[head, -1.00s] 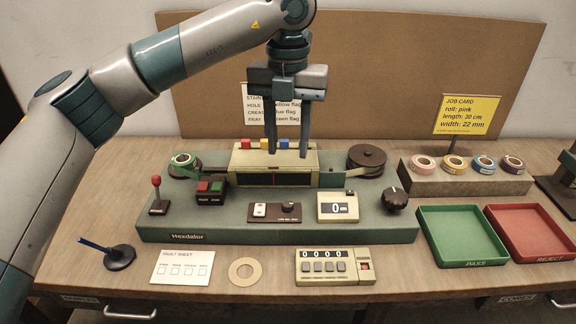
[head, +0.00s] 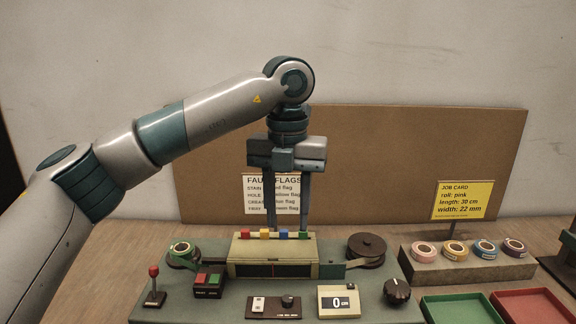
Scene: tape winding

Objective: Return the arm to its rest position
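My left arm comes in from the left, and its gripper (head: 287,228) points down over the winding machine (head: 210,255). The two long fingers are apart, with nothing seen between them. The fingertips are close to the row of coloured flag buttons on the cream housing (head: 273,248); whether they touch it I cannot tell. The fingers cover part of the fault flags card (head: 258,181) behind them. My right gripper is not in view.
A dark reel (head: 366,248) and a black knob (head: 397,290) are on the machine's right side. A red-topped lever (head: 153,285) stands at its left. Several tape rolls sit on a block (head: 470,268). The green tray (head: 461,309) and red tray (head: 534,308) are at front right.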

